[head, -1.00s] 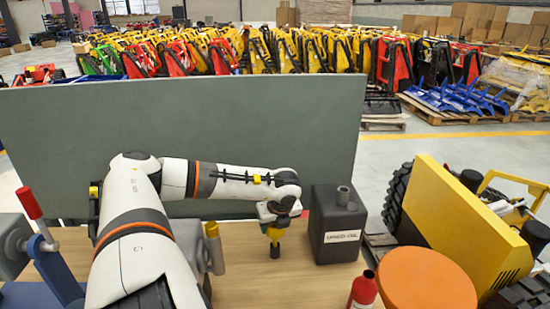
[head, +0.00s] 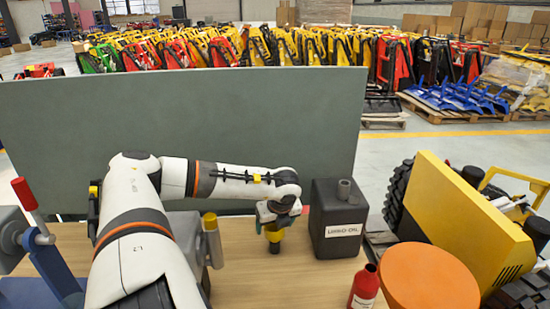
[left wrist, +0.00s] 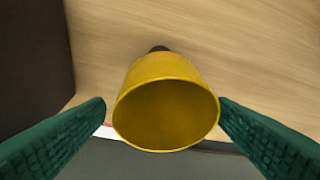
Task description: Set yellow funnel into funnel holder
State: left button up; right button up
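The yellow funnel (head: 274,236) is upright on the wooden table, left of the black canister. In the left wrist view the funnel (left wrist: 165,105) shows its wide mouth toward the camera. A small dark piece shows at its lower end; I cannot tell whether this is its spout or the funnel holder. My left gripper (head: 277,222) is just above the funnel. Its green fingers are spread on both sides of the mouth, with a small gap at the left; the right finger looks very close to the rim. I cannot make out a funnel holder for sure. My right gripper is not in view.
The black canister (head: 338,220) stands close to the right of my left gripper. A red bottle (head: 364,288) and an orange round top (head: 428,280) are nearer, at the right. A grey-green panel (head: 200,120) stands behind the table (head: 240,285). A yellow machine (head: 465,225) is at the right.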

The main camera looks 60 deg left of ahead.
pick_arm(q)
jog(key=b+v, duration=0.1)
jog(key=v, duration=1.1)
jog(key=shift+d, duration=0.1)
dwell(0.4)
